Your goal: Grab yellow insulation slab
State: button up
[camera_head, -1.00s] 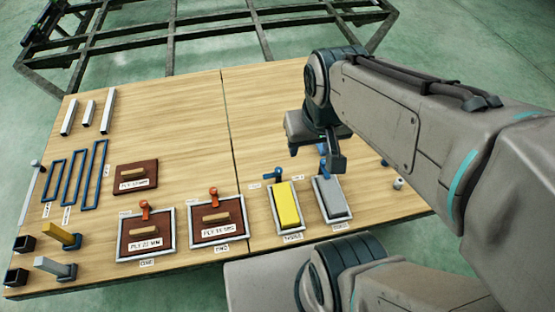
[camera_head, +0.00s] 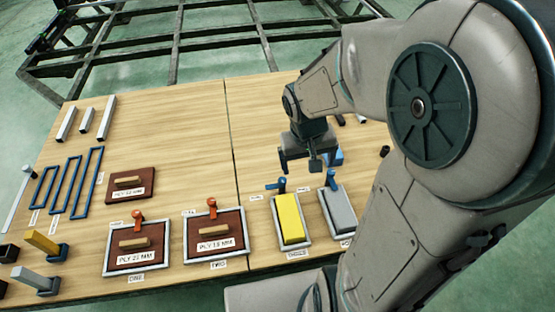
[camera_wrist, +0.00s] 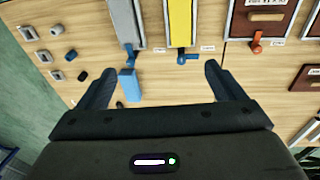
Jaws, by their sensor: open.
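The yellow insulation slab (camera_head: 290,218) lies in a light-rimmed tray on the table, right of the middle seam. It also shows at the top of the wrist view (camera_wrist: 181,20). A blue clamp-like piece (camera_head: 277,184) sits at the tray's far end. My gripper (camera_head: 300,165) is open and empty, above the table beyond the slab's far end. In the wrist view its two fingers (camera_wrist: 158,82) are spread wide, with the slab past the fingertips and between their lines.
A grey slab (camera_head: 338,208) lies in a like tray just right of the yellow one. A blue block (camera_wrist: 128,85) stands near my left finger in the wrist view. Brown plywood panels (camera_head: 216,235) with handles lie left.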

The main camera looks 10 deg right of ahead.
jog(key=g+y+b, duration=0.1)
jog(key=b, duration=0.8)
send_over(290, 215)
notch_tip(290, 215, down, 24)
notch_tip(290, 215, down, 14)
jog(key=b, duration=0.5)
jog(key=shift+a+b, duration=0.1)
jog(key=shift+b, duration=0.2)
jog(key=shift+r, duration=0.15)
jog(key=c, duration=1.1)
